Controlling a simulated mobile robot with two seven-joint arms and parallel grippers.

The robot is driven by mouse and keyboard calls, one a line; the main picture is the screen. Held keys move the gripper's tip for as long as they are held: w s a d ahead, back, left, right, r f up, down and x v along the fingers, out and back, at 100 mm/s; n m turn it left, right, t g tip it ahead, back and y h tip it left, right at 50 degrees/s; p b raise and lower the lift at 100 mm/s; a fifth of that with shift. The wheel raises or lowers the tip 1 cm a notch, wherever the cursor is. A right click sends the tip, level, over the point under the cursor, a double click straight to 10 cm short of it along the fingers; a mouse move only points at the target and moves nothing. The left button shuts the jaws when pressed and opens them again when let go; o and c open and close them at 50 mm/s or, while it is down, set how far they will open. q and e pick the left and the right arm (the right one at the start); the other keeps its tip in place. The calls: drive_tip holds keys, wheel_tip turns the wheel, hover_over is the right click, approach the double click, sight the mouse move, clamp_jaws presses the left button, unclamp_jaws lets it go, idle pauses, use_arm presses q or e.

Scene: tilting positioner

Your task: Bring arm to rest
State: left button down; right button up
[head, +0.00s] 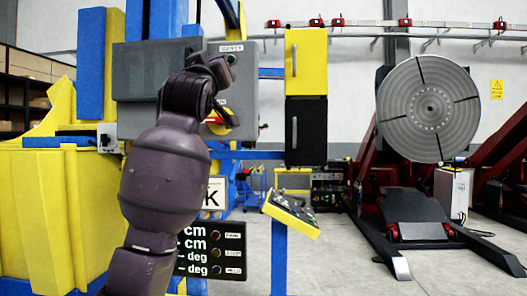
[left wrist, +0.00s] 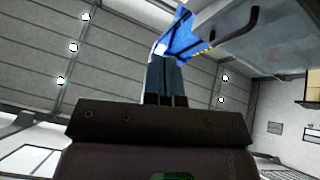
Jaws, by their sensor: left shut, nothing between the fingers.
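My left gripper (left wrist: 167,75) shows in the left wrist view, with its two fingers together and nothing between them. It points up toward the ceiling side of that picture, close below a blue part (left wrist: 185,38) and a grey box-like surface (left wrist: 245,35). I cannot tell whether it touches them. In the head view my dark left arm rises from the bottom and bends at the wrist in front of the grey cabinet (head: 140,85). The fingers are not clear there. My right gripper is in neither view. The positioner's round grey faceplate (head: 430,107) stands upright at the right.
A yellow-edged control panel (head: 290,212) stands on a blue post (head: 279,260) right of my arm. A black readout board (head: 230,235) is partly behind my arm. A yellow structure (head: 40,215) fills the left. Grey floor (head: 345,270) is open between panel and positioner.

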use_arm(q)
drive_tip(key=s+a+f+m+g, duration=0.1)
drive_tip(key=a+f+m, duration=0.15)
drive_tip(key=f, duration=1.35)
drive_tip(key=s+a+f+m+g+b, duration=0.15)
drive_tip(key=a+f, duration=0.25)
drive_tip(key=f, duration=1.2)
drive_tip(key=a+f+m+g, duration=0.1)
drive_tip(key=a+f+g, duration=0.15)
drive_tip(key=f, duration=1.45)
drive_tip(key=s+a+f+n+g+y, duration=0.1)
drive_tip(key=s+a+f, duration=0.1)
drive_tip(key=s+f, duration=0.65)
drive_tip(key=s+a+f+g+y, duration=0.15)
drive_tip(key=s+f, duration=0.25)
drive_tip(key=f, duration=0.9)
drive_tip(key=s+a+f+n+g, duration=0.1)
drive_tip(key=s+a+f+g, duration=0.1)
drive_tip(key=s+f, duration=0.6)
drive_tip(key=s+a+f+g+y, duration=0.1)
drive_tip(key=s+a+f+g, duration=0.2)
drive_tip(key=s+f, duration=0.6)
drive_tip(key=s, duration=0.4)
drive_tip(key=shift+n+b, duration=0.4)
